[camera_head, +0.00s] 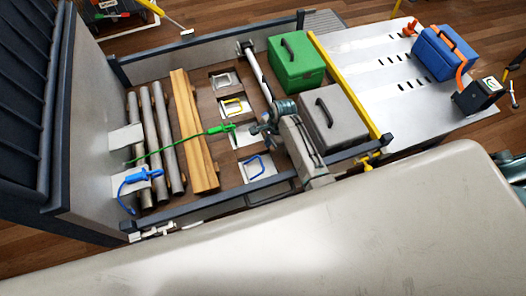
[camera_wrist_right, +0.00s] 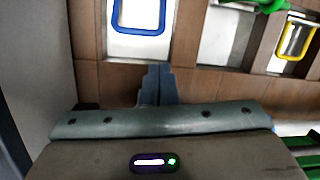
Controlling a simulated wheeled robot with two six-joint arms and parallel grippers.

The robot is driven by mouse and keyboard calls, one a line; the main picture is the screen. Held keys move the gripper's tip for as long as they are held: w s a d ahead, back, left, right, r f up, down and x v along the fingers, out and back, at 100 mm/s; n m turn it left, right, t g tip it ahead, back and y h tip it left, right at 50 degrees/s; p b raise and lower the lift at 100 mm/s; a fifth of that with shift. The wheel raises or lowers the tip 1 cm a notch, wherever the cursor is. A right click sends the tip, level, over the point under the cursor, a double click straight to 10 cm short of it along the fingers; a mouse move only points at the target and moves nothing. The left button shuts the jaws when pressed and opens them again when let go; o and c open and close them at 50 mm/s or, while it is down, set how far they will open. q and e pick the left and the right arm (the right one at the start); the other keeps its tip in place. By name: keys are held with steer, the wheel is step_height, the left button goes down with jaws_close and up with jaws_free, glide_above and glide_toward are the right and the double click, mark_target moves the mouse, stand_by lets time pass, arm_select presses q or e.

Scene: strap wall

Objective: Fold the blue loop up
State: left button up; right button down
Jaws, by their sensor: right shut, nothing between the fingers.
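The blue loop (camera_head: 263,165) is a small U-shaped bar on a white recessed plate in the bed floor. It looks low over its plate; its exact tilt is hard to tell. It also shows at the top of the right wrist view (camera_wrist_right: 141,32), cut by the frame's edge. My right gripper (camera_head: 257,128) is above the floor, just behind the blue loop in the head view, near the green hook. In the right wrist view its fingers (camera_wrist_right: 157,82) are together and empty, apart from the blue loop. My left gripper is not in view.
A yellow loop (camera_head: 235,105) and a grey loop (camera_head: 224,80) lie farther back. A green hook (camera_head: 220,128) with its strap crosses wooden beams (camera_head: 190,120) and pipes (camera_head: 161,130). A blue hook (camera_head: 147,174) lies left. Green (camera_head: 297,62) and grey (camera_head: 334,118) boxes stand right.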

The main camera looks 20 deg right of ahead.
steer(key=x, duration=0.8)
steer(key=shift+s+a+f, duration=0.1)
steer(key=shift+f, duration=0.3)
steer(key=shift+r, duration=0.1)
